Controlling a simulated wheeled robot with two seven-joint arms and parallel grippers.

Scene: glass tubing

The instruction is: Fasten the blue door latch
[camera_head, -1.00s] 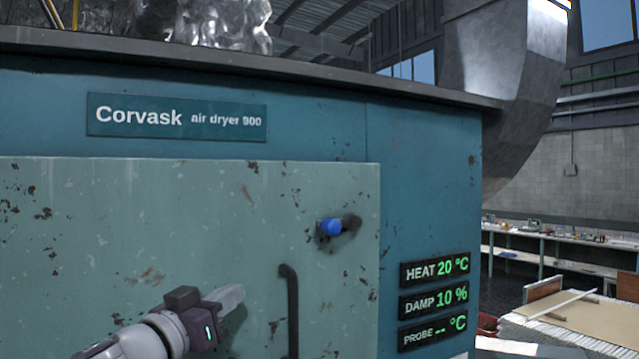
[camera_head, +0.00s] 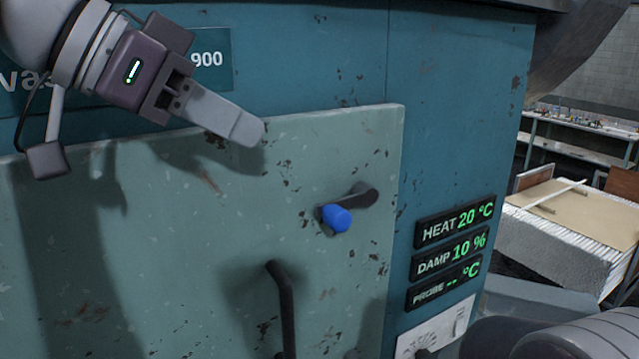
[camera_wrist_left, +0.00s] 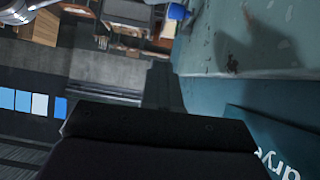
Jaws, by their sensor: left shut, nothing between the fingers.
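The blue latch knob (camera_head: 337,218) sits on the left, lower end of a short dark lever (camera_head: 362,197) near the right edge of the pale green door (camera_head: 200,260). The lever slants down to the left. The knob also shows at the top of the left wrist view (camera_wrist_left: 178,11). My left gripper (camera_head: 252,132) is shut and empty, its fingers above and left of the knob, close to the door's top edge and apart from the latch. The door appears to lie against the blue dryer housing (camera_head: 455,110). My right gripper is not in view.
A dark vertical door handle (camera_head: 284,310) stands out below and left of the latch. Readout panels (camera_head: 455,225) and a white switch plate (camera_head: 437,335) are right of the door. Space before the latch looks clear.

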